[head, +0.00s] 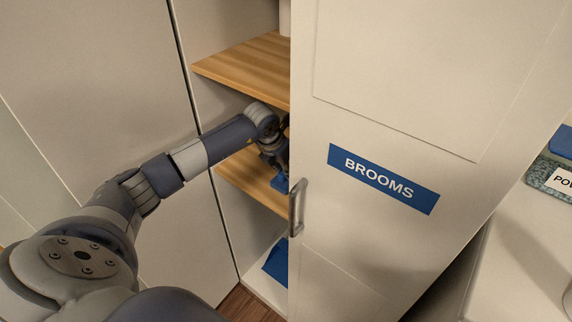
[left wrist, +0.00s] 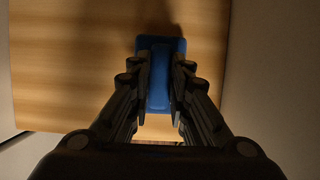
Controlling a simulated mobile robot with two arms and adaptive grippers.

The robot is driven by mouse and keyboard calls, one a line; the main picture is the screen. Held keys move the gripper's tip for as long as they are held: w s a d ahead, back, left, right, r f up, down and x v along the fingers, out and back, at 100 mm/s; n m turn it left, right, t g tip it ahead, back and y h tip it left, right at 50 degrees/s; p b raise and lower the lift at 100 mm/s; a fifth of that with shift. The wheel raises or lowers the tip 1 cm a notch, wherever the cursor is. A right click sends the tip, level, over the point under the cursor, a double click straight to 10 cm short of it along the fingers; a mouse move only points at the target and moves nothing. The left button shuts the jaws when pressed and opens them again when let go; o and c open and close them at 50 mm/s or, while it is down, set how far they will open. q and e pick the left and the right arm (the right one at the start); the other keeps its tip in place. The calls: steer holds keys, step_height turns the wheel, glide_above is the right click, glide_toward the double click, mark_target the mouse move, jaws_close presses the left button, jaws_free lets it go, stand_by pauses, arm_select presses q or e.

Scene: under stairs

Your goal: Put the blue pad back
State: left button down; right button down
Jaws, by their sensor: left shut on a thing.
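The blue pad (left wrist: 160,44) is between the fingers of my left gripper (left wrist: 161,66) in the left wrist view, above pale wooden boards. In the head view the pad (head: 279,183) shows as a small blue patch at the middle shelf (head: 252,180), inside the cupboard. My left gripper is shut on it, and the door hides part of the gripper in the head view. I cannot tell whether the pad touches the shelf. My right gripper is not in view.
The cupboard door (head: 400,120), labelled BROOMS, stands close to the right of my left arm, with a metal handle (head: 297,207). An upper shelf (head: 245,68) is above. Another blue thing (head: 276,262) is low in the cupboard. A speckled box (head: 549,178) stands at far right.

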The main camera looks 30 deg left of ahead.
arm_select(q)
steer(key=shift+s, duration=0.1)
steer(key=shift+f, duration=0.15)
steer(key=c, duration=1.5)
jaws_free()
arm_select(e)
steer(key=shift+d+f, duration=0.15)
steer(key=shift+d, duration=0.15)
